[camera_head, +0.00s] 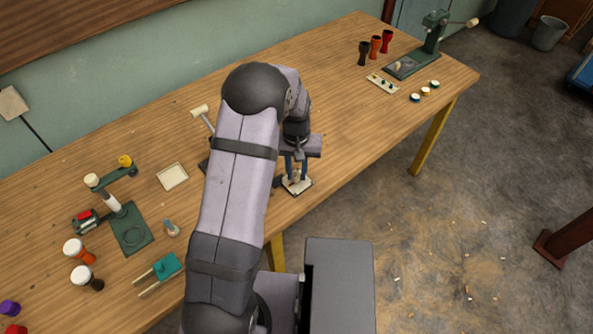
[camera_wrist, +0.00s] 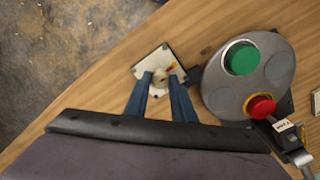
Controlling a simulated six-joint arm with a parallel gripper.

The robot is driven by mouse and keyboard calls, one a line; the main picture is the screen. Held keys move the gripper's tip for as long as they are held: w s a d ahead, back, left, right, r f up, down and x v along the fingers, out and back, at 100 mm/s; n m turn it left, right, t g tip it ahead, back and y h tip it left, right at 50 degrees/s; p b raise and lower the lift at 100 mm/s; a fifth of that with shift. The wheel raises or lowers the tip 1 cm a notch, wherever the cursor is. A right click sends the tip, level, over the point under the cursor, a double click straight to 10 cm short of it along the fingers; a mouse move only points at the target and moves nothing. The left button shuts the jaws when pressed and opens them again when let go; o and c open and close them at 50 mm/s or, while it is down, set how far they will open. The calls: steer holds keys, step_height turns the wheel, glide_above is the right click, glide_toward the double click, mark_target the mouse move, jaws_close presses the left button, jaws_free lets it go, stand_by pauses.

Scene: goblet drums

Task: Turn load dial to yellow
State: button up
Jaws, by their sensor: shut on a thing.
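The load dial (camera_head: 298,184) is a small pale knob on a square white plate near the table's front edge. In the wrist view its plate (camera_wrist: 146,64) shows with the pale knob (camera_wrist: 160,76) on it. My gripper (camera_head: 296,172) points down at the dial. In the wrist view the blue fingers of my gripper (camera_wrist: 161,84) are shut on the knob from both sides. Small red and yellowish marks show beside the knob, but they are too small and partly covered to tell which one the dial points to.
A grey control box with a green button (camera_wrist: 241,58) and a red button (camera_wrist: 261,107) stands close beside the dial. A shallow white tray (camera_head: 172,176) and a mallet (camera_head: 201,111) lie behind my arm. A green press (camera_head: 432,40) stands at the far right.

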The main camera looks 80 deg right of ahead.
mark_target(297, 175)
steer(key=o, duration=1.1)
steer(key=shift+c, duration=0.2)
steer(key=shift+r+b, duration=0.9)
steer(key=shift+r, duration=2.8)
